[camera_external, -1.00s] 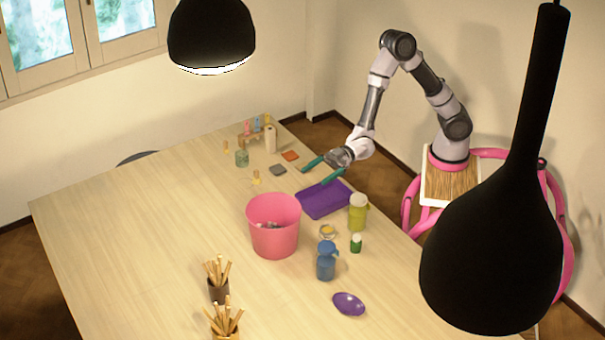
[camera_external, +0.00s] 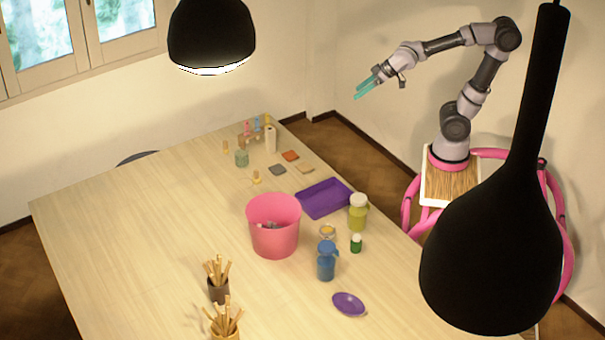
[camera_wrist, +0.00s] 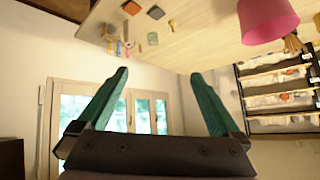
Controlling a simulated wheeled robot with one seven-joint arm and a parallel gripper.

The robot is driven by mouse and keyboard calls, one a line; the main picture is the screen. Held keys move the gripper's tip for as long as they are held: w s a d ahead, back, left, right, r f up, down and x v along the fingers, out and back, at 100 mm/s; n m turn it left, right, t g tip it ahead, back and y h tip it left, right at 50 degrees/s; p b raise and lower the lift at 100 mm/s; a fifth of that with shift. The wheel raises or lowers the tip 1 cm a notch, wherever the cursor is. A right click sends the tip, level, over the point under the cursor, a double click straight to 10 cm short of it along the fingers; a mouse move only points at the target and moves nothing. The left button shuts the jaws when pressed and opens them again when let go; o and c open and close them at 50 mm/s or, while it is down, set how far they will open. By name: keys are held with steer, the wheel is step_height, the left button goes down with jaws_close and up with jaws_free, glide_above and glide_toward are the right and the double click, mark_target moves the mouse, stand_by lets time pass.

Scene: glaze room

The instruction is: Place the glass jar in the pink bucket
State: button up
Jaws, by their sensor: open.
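The pink bucket (camera_external: 274,240) stands upright on the table, right of its middle. Small greyish items lie inside it, too small to name. A small clear-looking jar with something yellow-orange (camera_external: 327,232) stands on the table to the right of the bucket; I cannot tell for sure if it is the glass jar. My gripper (camera_external: 364,88) is open and empty, high in the air beyond the table's far right edge, well away from the bucket. In the wrist view its teal fingers (camera_wrist: 160,75) are spread, and the bucket (camera_wrist: 266,22) shows at the upper right.
Near the bucket are a purple tray (camera_external: 323,199), an olive jar (camera_external: 358,213), a small green bottle (camera_external: 356,243), a blue bottle (camera_external: 326,263) and a purple dish (camera_external: 348,304). Tool-filled cups (camera_external: 218,290) stand in front. The table's left side is clear. Black lamps (camera_external: 490,260) hang overhead.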

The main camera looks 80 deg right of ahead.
steer(key=s+d+m+g, duration=0.2)
steer(key=s+d+m, duration=0.1)
steer(key=s, duration=1)
steer(key=shift+d+m+y, duration=0.3)
steer(key=shift+d, duration=0.2)
